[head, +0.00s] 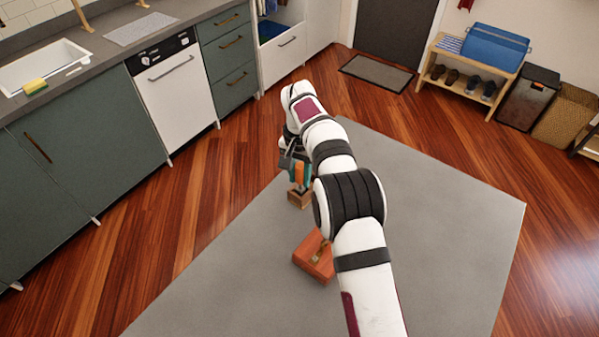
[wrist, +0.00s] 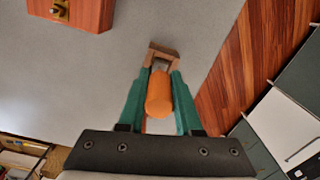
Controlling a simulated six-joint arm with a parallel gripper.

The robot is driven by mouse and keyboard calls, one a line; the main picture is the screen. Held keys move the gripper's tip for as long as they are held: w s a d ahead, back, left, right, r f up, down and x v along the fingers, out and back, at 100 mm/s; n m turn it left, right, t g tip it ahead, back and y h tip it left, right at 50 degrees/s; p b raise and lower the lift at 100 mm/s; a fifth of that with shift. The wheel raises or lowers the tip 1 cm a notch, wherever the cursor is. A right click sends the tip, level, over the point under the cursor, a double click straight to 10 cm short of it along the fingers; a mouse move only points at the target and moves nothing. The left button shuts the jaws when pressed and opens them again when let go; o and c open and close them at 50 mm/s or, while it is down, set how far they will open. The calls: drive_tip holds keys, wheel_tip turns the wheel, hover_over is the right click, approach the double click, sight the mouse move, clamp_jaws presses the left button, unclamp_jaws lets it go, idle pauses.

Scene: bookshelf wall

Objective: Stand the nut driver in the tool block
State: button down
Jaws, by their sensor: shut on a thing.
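The nut driver shows as an orange handle (wrist: 159,95) between the teal fingers of my gripper (wrist: 160,76) in the wrist view. The gripper is shut on it. In the head view the orange handle (head: 299,174) shows at my gripper (head: 297,178), partly covered by the gripper. A small brown wooden block (wrist: 164,51), seemingly the tool block, shows just past the fingertips. In the head view this block (head: 299,199) stands on the grey surface right below the gripper.
A red-orange wooden box (head: 313,262) with a brass-coloured fitting lies on the grey surface (head: 440,230), nearer my base. It also shows at the upper left of the wrist view (wrist: 90,14). The grey surface is otherwise clear. Green cabinets (head: 90,150) stand beyond on the left.

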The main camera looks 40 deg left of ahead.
sight(300, 167)
drive_tip(key=shift+f, duration=1)
drive_tip(key=shift+f, duration=0.15)
drive_tip(key=shift+c, duration=0.6)
unclamp_jaws()
drive_tip(key=shift+r, duration=3.55)
